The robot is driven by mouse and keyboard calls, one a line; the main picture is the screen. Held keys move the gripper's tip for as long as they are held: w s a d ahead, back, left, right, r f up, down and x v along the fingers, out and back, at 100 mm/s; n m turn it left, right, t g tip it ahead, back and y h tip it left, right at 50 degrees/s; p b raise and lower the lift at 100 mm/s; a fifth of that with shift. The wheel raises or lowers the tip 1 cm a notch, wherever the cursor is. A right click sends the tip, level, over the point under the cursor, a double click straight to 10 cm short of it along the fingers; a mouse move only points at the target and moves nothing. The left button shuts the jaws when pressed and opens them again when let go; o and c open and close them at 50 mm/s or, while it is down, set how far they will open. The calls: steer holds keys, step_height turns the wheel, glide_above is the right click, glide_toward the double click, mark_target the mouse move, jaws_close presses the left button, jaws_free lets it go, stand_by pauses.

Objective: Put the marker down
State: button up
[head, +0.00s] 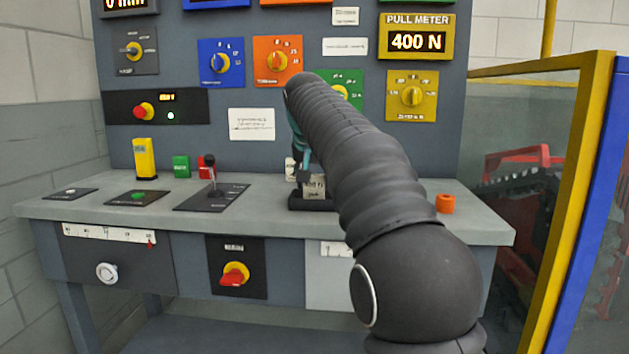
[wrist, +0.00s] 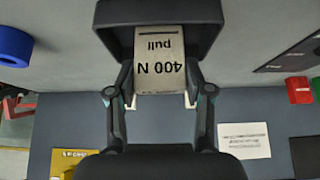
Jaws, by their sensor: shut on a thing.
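The marker (wrist: 160,62) is a pale block whose face reads "400 N pull". It also shows small in the head view (head: 314,188), low over the bench at a black holder (head: 310,204). The holder's dark rim (wrist: 205,12) surrounds the marker's far end in the wrist view. I cannot tell whether the marker rests on its floor. My gripper (wrist: 160,98) is shut on the marker, a finger on each side. In the head view my arm hides part of the gripper and the area behind it.
A blue ring (wrist: 13,46) shows in the wrist view. A black joystick panel (head: 211,197) lies left, with red (head: 205,167) and green (head: 181,167) blocks behind. A yellow-framed barrier (head: 578,190) stands right.

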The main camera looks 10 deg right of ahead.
steer(key=shift+f, duration=0.1)
steer(key=o, duration=1.1)
steer(key=shift+o, duration=0.2)
steer(key=p+v, duration=0.2)
steer(key=v, duration=1)
steer(key=shift+p, duration=0.3)
steer(key=shift+s, duration=0.1)
